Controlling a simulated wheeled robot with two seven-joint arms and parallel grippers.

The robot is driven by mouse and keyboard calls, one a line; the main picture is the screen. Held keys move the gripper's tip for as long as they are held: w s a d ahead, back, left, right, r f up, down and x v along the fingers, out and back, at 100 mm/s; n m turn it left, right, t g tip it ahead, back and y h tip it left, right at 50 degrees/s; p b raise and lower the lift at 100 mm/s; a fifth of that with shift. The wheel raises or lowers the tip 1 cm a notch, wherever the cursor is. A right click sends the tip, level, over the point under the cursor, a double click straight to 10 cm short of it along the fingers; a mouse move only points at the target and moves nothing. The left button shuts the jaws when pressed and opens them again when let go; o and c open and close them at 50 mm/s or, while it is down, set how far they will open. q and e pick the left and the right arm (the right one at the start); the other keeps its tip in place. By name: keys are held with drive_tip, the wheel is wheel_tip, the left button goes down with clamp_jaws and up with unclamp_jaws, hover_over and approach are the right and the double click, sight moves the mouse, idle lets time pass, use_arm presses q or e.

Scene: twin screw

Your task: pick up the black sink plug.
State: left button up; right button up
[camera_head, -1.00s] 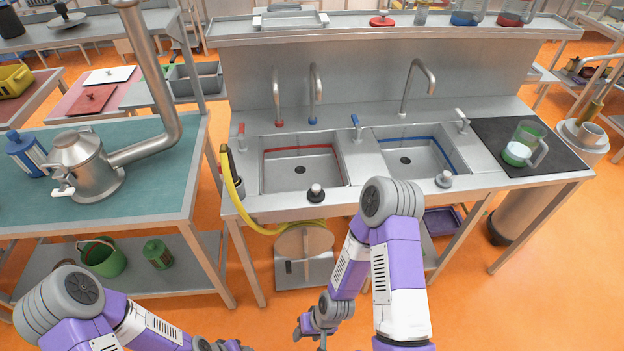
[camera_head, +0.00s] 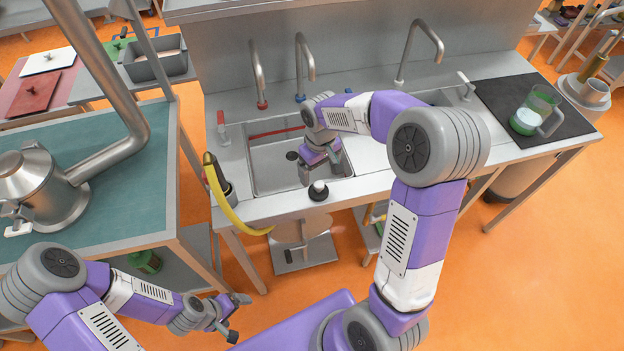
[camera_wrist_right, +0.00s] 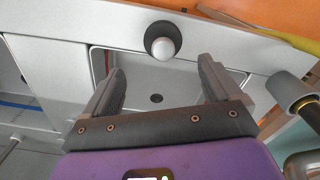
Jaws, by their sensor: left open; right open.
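The black sink plug (camera_head: 318,191), a round black base with a pale knob, stands on the front rim of the left sink basin. In the right wrist view the plug (camera_wrist_right: 163,41) shows just past the fingertips, between their lines. My right gripper (camera_head: 321,171) is open and empty over the left basin, behind the plug and apart from it. Its open fingers (camera_wrist_right: 161,72) also show in the right wrist view. My left gripper (camera_head: 238,317) is open and empty, low in front of the counter, away from the plug.
The left basin (camera_head: 270,165) has a dark drain hole. Taps (camera_head: 258,75) stand behind it. A yellow hose (camera_head: 224,203) hangs at the counter's left corner. My right arm hides most of the right basin.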

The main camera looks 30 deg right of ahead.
sight(319, 184)
drive_tip(key=f, duration=0.4)
drive_tip(key=f+b, duration=0.1)
drive_tip(key=f, duration=0.2)
drive_tip(key=shift+s+a, duration=0.2)
drive_tip(key=shift+s, duration=0.15)
drive_tip(key=shift+r, duration=0.1)
drive_tip(key=c, duration=1.2)
